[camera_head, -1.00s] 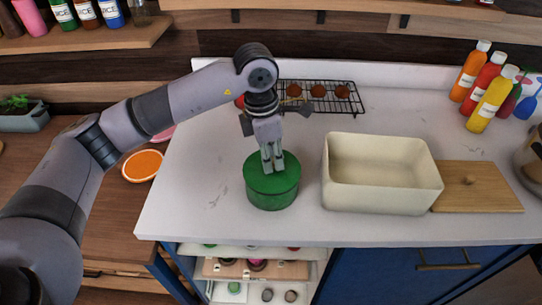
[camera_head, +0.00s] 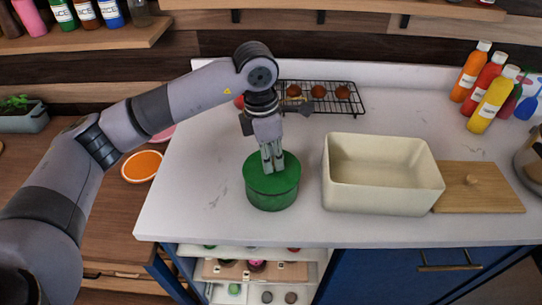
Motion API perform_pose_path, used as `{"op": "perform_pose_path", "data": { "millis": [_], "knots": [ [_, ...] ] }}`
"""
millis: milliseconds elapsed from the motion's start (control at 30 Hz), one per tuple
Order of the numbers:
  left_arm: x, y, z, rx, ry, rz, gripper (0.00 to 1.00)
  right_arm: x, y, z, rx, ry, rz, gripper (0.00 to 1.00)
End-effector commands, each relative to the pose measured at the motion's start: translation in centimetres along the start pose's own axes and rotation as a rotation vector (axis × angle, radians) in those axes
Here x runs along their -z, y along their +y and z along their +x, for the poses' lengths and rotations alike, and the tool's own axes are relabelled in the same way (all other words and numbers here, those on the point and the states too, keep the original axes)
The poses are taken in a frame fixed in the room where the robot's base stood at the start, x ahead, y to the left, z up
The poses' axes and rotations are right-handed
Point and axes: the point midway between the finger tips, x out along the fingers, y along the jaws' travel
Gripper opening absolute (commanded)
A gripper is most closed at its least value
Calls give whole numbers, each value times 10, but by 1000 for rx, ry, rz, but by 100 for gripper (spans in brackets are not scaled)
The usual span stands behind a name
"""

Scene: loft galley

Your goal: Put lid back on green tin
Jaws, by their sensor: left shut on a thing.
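The green tin (camera_head: 272,193) stands upright on the white counter, left of a cream bin. A green lid (camera_head: 257,179) lies on top of it and looks level and seated at the rim. My left gripper (camera_head: 273,168) points down over the middle of the lid, with its fingers shut. The fingertips are at the lid's top centre and cover whatever they hold there, likely the lid's knob. My right gripper is not in view.
An open cream bin (camera_head: 375,198) stands close to the right of the tin, with a wooden board (camera_head: 495,195) beside it. A wire rack (camera_head: 340,97) with round brown items is behind. Bottles (camera_head: 487,100) stand at the back right. Counter left of the tin is clear.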

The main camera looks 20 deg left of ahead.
Motion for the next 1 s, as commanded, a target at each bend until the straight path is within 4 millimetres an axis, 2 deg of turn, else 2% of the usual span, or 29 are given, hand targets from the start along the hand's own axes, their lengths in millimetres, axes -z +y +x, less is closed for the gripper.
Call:
{"op": "perform_pose_path", "data": {
  "millis": [167,200,533,767,1000],
  "knots": [
    [0,0,0,0,0,0,0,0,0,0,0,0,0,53],
    [0,0,0,0,0,0,20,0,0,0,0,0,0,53],
    [0,0,0,0,0,0,42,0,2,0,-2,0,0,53],
    [0,0,0,0,0,0,43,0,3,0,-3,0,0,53],
    [0,0,0,0,0,0,59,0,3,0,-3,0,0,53]
  ]
}}
